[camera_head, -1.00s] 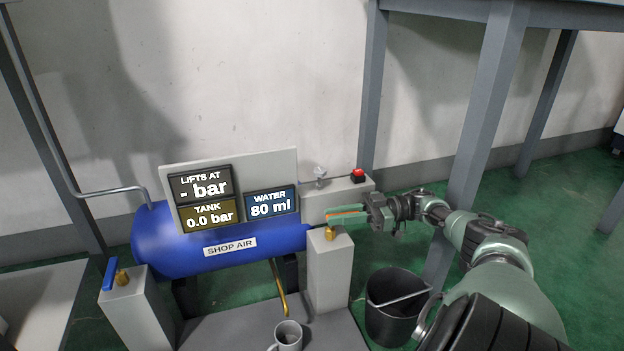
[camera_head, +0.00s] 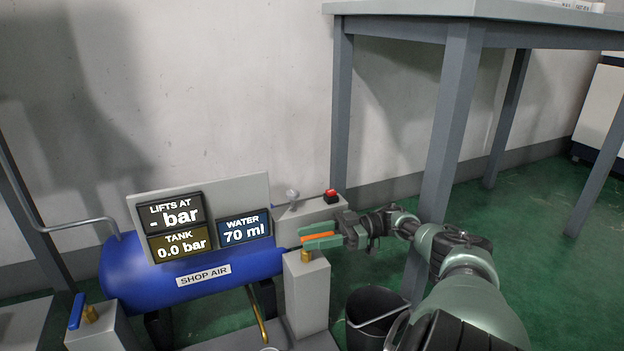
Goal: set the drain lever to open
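An orange lever (camera_head: 317,236) sits on a brass fitting (camera_head: 305,256) on top of the right grey post (camera_head: 308,290). My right gripper (camera_head: 320,238) has its green fingers on either side of this lever and appears closed on it. The lever points to the right; no marking shows which lever is the drain. A blue lever (camera_head: 76,311) sits on a brass fitting on the left grey post (camera_head: 95,335). The WATER display (camera_head: 244,229) reads 70 ml and the TANK display (camera_head: 180,243) reads 0.0 bar. My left gripper is out of view.
The blue SHOP AIR tank (camera_head: 140,275) stands behind the posts, with a brass pipe (camera_head: 257,315) below. A red button (camera_head: 330,193) is on a grey box behind my gripper. A black bucket (camera_head: 366,305) is right of the post. A table (camera_head: 450,130) stands at right.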

